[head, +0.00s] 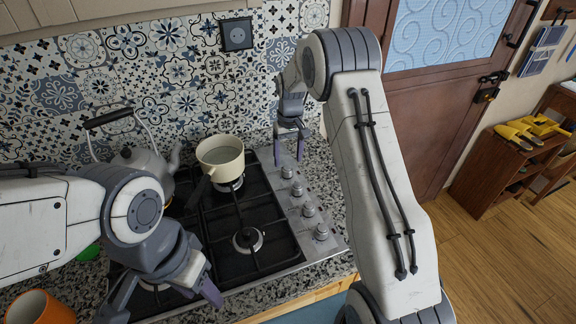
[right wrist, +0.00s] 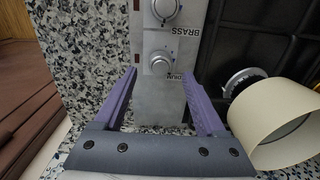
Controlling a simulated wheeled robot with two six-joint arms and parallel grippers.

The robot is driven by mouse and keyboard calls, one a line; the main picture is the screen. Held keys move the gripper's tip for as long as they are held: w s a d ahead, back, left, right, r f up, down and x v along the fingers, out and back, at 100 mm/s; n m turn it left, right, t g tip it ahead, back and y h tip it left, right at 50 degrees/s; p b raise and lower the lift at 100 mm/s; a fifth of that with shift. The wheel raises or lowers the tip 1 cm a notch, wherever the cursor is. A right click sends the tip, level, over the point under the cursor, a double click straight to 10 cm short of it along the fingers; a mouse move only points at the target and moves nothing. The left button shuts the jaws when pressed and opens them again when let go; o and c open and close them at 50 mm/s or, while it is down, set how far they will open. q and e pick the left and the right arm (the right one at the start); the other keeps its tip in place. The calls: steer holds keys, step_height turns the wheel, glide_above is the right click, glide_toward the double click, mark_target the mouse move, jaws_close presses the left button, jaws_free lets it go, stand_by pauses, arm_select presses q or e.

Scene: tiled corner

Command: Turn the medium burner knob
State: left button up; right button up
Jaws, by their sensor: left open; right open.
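The gas stove (head: 265,262) has a column of several silver knobs (head: 297,188) along its right side. I cannot tell for certain which one is the medium knob. My right gripper (head: 289,153) is open near the back end of this column, fingers pointing down. In the right wrist view, one knob (right wrist: 160,62) appears between or just beyond my right fingertips (right wrist: 160,76), with no clear contact. Another knob (right wrist: 165,9) is further ahead, beside the lettering "BRASS". Lettering near the closer knob is partly hidden. My left gripper (head: 160,308) is open and empty over the stove's front left.
A cream pot (head: 220,153) with a dark handle stands on the back right burner, close to the right gripper; it also shows in the right wrist view (right wrist: 270,125). A grey kettle (head: 143,160) stands at the back left. An orange mug (head: 38,308) is at the front left.

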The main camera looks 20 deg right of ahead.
mark_target(287, 167)
step_height(287, 167, up, 7)
steer(key=shift+d+b, duration=0.15)
steer(key=shift+b, duration=0.25)
steer(key=shift+f, duration=0.1)
steer(key=c, duration=0.7)
steer(key=shift+p, duration=0.7)
jaws_close()
steer(key=f+p, duration=0.1)
steer(key=p, duration=0.3)
steer(key=f+p, duration=0.1)
steer(key=p, duration=0.3)
steer(key=shift+w+a+f, duration=0.1)
steer(key=shift+a+f, duration=0.1)
steer(key=shift+f, duration=0.2)
steer(key=shift+f+p, duration=0.3)
steer(key=shift+p, duration=0.2)
steer(key=shift+f, duration=0.55)
steer(key=shift+f+b, duration=0.95)
steer(key=shift+f, duration=0.45)
